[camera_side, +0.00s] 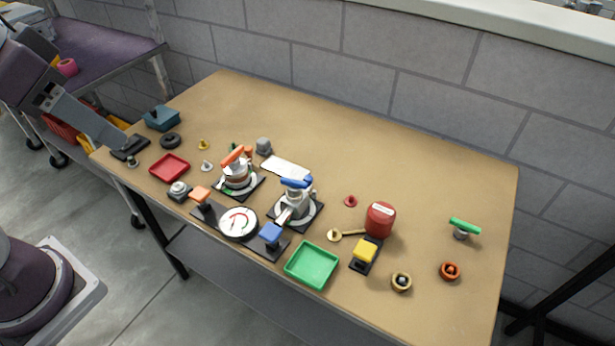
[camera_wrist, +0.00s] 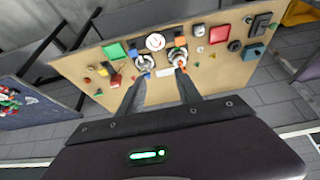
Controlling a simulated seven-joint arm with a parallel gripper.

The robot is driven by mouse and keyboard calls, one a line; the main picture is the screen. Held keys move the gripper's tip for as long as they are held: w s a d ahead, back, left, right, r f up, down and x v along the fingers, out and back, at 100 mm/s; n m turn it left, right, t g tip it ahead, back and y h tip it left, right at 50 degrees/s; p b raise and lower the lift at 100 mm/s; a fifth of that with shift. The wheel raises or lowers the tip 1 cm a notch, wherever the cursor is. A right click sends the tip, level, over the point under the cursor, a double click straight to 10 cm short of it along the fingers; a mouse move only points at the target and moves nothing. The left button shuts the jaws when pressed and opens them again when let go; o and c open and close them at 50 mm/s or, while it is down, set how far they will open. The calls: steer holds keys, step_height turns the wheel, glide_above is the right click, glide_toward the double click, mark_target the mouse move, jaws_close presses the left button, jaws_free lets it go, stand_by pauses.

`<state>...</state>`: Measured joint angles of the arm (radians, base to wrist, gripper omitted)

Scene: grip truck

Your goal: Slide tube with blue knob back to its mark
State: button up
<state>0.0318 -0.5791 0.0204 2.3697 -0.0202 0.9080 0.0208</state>
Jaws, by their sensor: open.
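Two blue-topped things could be the tube with the blue knob, and I cannot tell which. One is an upright grey-white fixture with a blue handle (camera_side: 295,183), on a square black base with a round plate, mid-table. The other is a blue block (camera_side: 271,234) on a dark strip beside a white dial (camera_side: 238,222). No mark can be made out clearly. My gripper (camera_side: 118,141) is at the left in the side view, away from both. In the wrist view my gripper (camera_wrist: 160,80) is open, its two fingers wide apart and empty, with the table beyond them.
An orange-handled fixture (camera_side: 236,156) stands left of the blue-handled one. A red tray (camera_side: 169,167), green tray (camera_side: 311,265), red cylinder (camera_side: 379,219), yellow block (camera_side: 364,250) and green-handled piece (camera_side: 464,227) stand around. The far right back of the table is clear.

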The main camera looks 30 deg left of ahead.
steer(key=w+d+g, duration=0.2)
steer(key=w, duration=1)
steer(key=m+g, duration=0.3)
glide_above(307, 178)
step_height(307, 178, down, 25)
steer(key=shift+f, duration=0.2)
step_height(307, 178, down, 7)
steer(key=shift+r, duration=0.15)
jaws_close()
